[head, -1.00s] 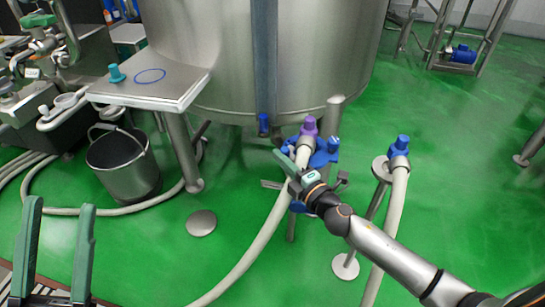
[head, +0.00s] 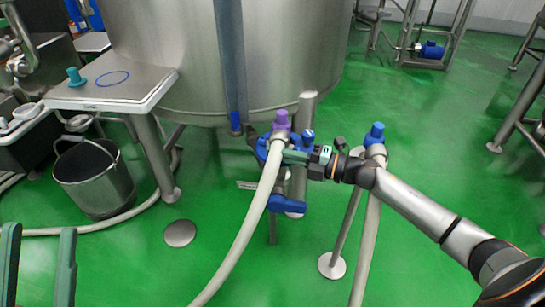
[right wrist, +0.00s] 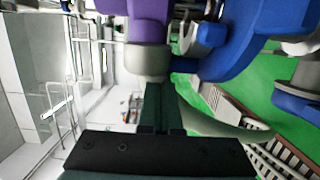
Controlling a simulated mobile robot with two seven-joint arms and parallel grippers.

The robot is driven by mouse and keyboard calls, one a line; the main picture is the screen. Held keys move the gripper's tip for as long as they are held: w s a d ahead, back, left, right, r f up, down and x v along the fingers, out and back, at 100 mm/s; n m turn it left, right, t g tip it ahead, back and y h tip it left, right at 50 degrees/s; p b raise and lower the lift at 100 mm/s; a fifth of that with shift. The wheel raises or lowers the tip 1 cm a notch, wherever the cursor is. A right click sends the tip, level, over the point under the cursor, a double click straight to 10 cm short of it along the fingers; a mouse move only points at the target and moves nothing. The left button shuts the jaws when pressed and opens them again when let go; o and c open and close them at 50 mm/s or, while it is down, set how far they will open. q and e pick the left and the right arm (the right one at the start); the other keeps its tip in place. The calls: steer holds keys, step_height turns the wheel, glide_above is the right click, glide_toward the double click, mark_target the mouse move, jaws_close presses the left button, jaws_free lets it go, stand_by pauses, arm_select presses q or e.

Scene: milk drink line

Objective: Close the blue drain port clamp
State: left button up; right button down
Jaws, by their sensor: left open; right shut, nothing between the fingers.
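The blue drain port clamp (head: 265,148) shows below the tank, around the port with the purple-capped hose end (head: 281,121). In the right wrist view, the large blue body (right wrist: 245,40) is at the upper right, beside the purple cap (right wrist: 150,10) and its grey collar (right wrist: 148,60). I cannot tell how far the clamp is closed. My right gripper (head: 290,157) is shut and empty, just below the purple cap, by the hose. Its fingers (right wrist: 162,100) point at the collar; I cannot tell whether they touch. My left gripper (head: 38,235) is open and empty at the lower left, far from the clamp.
A blue handle (head: 288,206) sits below the port. A second blue-capped hose (head: 375,135) stands on a post to the right. The tank (head: 170,60) rises behind. A bucket (head: 95,180) and side table (head: 110,85) are at left. Green floor is open at right.

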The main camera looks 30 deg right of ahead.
steer(key=shift+d, duration=0.8)
steer(key=shift+w+d, duration=0.15)
steer(key=shift+d, duration=0.05)
